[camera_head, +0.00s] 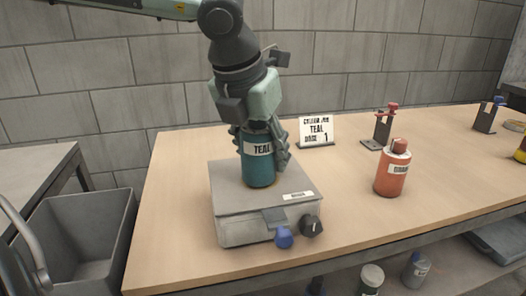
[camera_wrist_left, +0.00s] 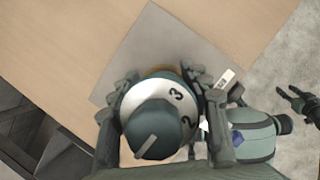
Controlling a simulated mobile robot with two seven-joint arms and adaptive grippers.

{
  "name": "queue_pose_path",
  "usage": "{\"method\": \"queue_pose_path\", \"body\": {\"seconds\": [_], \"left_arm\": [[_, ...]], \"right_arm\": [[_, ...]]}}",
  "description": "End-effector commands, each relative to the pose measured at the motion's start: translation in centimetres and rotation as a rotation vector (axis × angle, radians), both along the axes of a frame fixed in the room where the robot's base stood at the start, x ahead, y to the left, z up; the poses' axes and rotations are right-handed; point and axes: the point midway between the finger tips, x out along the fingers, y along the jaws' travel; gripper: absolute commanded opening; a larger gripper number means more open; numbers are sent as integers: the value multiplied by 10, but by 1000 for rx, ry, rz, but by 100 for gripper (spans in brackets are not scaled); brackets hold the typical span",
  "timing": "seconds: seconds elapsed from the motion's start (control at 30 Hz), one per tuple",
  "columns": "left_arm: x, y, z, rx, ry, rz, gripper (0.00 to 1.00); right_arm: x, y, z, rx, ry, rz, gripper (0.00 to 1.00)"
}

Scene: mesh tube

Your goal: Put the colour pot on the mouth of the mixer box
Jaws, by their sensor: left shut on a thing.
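The teal colour pot (camera_head: 258,165), labelled TEAL, stands upright over the top of the grey mixer box (camera_head: 228,215). My left gripper (camera_head: 262,145) is shut on the pot from above, its fingers on both sides. In the left wrist view the pot (camera_wrist_left: 155,115) shows its dark cap and a white ring with numbers, between the fingers of the gripper (camera_wrist_left: 160,110). The pot's base hides the mouth of the box, so I cannot tell if it is seated. The box front has a blue knob (camera_head: 284,238) and a dark knob (camera_head: 311,226). My right gripper (camera_wrist_left: 298,103) shows at the right in the wrist view.
A card reading TEAL 1 (camera_head: 317,130) stands behind the box. An orange pot (camera_head: 392,172) stands to the right, near a stand with a red clamp (camera_head: 383,128). A grey bin (camera_head: 82,235) is left of the table. The table between box and orange pot is clear.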

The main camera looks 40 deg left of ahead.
Motion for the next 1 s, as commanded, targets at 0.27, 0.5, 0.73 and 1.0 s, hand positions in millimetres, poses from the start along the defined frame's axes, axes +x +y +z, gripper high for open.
{"method": "queue_pose_path", "body": {"seconds": [0.27, 0.5, 0.73, 1.0], "left_arm": [[0, 0, -2, 0, -1, 1, 14], [0, 0, -3, 0, 0, 1, 64], [0, 0, -3, 0, 0, 0, 68], [0, 0, 5, 0, -1, 0, 68]], "right_arm": [[4, 2, 13, 0, -20, 2, 40], [2, 2, 18, -3, -18, 1, 40], [-1, 1, 15, -4, -10, -1, 40], [-1, 1, 1, 2, 0, 1, 40]]}}
